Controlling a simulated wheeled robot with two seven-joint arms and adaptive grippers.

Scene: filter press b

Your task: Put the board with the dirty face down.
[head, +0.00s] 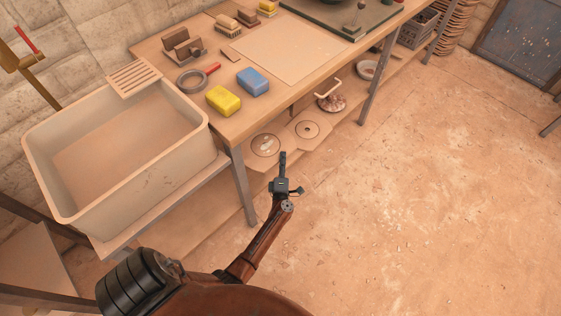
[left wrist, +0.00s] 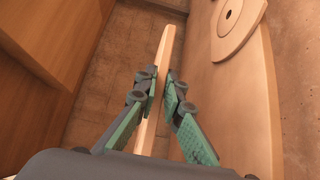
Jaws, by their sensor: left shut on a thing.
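My left gripper (head: 282,158) is under the front edge of the bench, at the lower shelf. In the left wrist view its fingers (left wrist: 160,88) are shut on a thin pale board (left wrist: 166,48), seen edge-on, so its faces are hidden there. In the head view a pale board with a round, stained centre (head: 265,146) shows just left of the fingertips. I cannot tell for sure whether it is the held one. Another board with a holed disc (head: 307,129) lies to its right; a holed piece (left wrist: 238,22) shows in the wrist view. My right gripper is not in view.
The bench top (head: 225,135) carries a yellow sponge (head: 223,101), a blue sponge (head: 253,82), a red-handled ring (head: 195,78) and a flat pale sheet (head: 288,50). A sink (head: 45,180) stands left. A bench leg (head: 243,185) is left of my gripper. The floor at right is clear.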

